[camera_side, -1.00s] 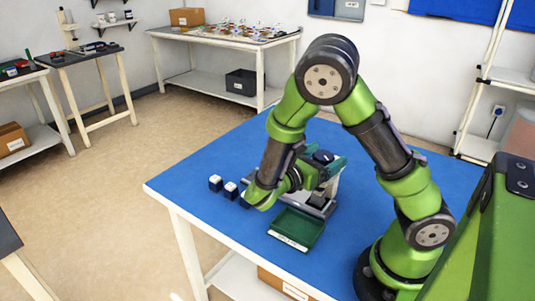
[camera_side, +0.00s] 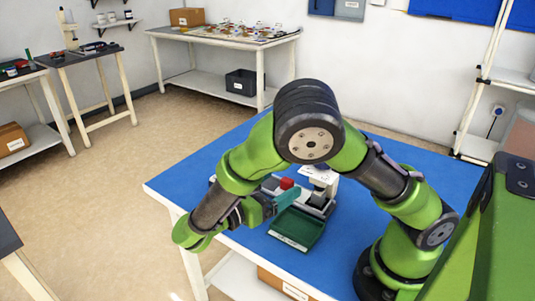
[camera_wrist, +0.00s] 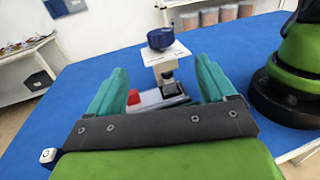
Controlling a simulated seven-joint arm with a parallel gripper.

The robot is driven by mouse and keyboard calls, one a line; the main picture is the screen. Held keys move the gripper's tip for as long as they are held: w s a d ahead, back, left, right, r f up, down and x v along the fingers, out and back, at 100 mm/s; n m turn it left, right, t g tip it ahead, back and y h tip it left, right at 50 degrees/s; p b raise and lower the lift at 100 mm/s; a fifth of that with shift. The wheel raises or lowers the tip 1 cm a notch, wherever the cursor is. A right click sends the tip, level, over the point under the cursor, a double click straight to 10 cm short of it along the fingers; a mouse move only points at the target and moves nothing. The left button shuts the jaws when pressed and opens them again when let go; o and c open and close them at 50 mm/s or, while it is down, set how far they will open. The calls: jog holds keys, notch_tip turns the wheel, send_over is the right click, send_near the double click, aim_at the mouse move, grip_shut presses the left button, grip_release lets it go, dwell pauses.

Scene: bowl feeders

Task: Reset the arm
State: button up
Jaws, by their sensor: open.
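My gripper (camera_side: 285,198) has teal fingers and is at the left of the table work area, above the table and near the green tray. In the wrist view my gripper (camera_wrist: 160,85) is open, with nothing between its fingers. Beyond the fingers stands a grey-white device (camera_wrist: 168,80) with a red button (camera_wrist: 133,97). A dark blue round bowl (camera_wrist: 160,38) sits on top of its white plate. In the side view the device (camera_side: 320,197) and red button (camera_side: 287,183) show behind the gripper; my arm hides the bowl.
A green tray (camera_side: 297,229) lies in front of the device on the blue table (camera_side: 400,150). A small dark blue block with a white top (camera_wrist: 47,156) is at lower left in the wrist view. My arm hides the blocks in the side view. The table's back is clear.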

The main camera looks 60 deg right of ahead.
jog(key=shift+a, duration=0.4)
jog(key=shift+w, duration=0.1)
jog(key=s+f+m+t+y, duration=0.1)
jog(key=s+f+m+y, duration=0.35)
jog(key=m+y, duration=0.65)
notch_tip(320, 180, up, 15)
jog(key=m+t+y, duration=0.8)
jog(key=t, duration=0.2)
jog(key=shift+s+d+f+y, duration=0.15)
jog(key=shift+s+d+y, duration=0.15)
jog(key=shift+s+d, duration=0.15)
